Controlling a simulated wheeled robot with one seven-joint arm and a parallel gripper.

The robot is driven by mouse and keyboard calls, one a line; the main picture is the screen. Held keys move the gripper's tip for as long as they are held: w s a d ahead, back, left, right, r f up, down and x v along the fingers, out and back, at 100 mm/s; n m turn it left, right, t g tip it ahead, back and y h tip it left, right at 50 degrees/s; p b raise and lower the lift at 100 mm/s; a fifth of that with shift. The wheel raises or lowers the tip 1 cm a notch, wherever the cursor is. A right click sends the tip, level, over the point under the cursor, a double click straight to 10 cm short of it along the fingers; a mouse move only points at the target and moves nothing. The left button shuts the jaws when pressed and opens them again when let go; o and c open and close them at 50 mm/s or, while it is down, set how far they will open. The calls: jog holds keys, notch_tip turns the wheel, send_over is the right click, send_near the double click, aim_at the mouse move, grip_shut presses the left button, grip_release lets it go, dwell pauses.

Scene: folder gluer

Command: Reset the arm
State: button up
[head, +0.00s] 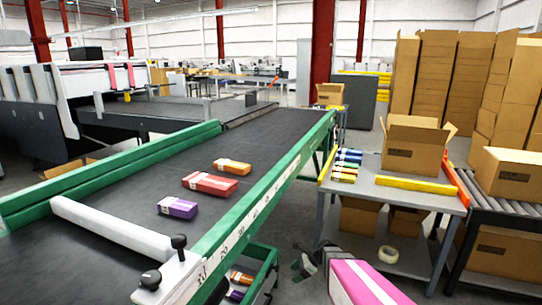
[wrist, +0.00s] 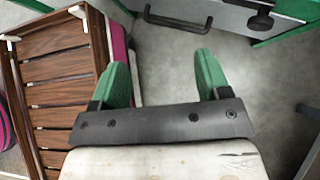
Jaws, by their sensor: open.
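My gripper (wrist: 162,62) shows in the wrist view with its two green fingers spread apart. Nothing is between them, and grey floor lies behind the gap. In the head view my gripper (head: 304,264) is low near the bottom centre, beside the green conveyor frame and left of the grey table. It is small and dark there, apart from the boxes on the belt.
The conveyor belt (head: 120,222) carries a purple box (head: 178,207), a red box (head: 210,184) and an orange box (head: 232,167). A grey table (head: 420,185) at right holds an open carton (head: 412,145). A wooden slatted thing (wrist: 60,115) is left in the wrist view.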

jog(key=s+d+r+n+h, duration=0.4)
jog(key=r+n, duration=0.3)
jog(key=n, duration=0.2)
jog(key=s+d+r+n+h, duration=0.3)
jog(key=s+r+n+h, duration=0.2)
jog(key=n, duration=0.4)
notch_tip(320, 180, up, 2)
jog(key=shift+s+d+r+t, duration=0.15)
jog(key=shift+s+d+t, duration=0.25)
jog(key=shift+s, duration=0.4)
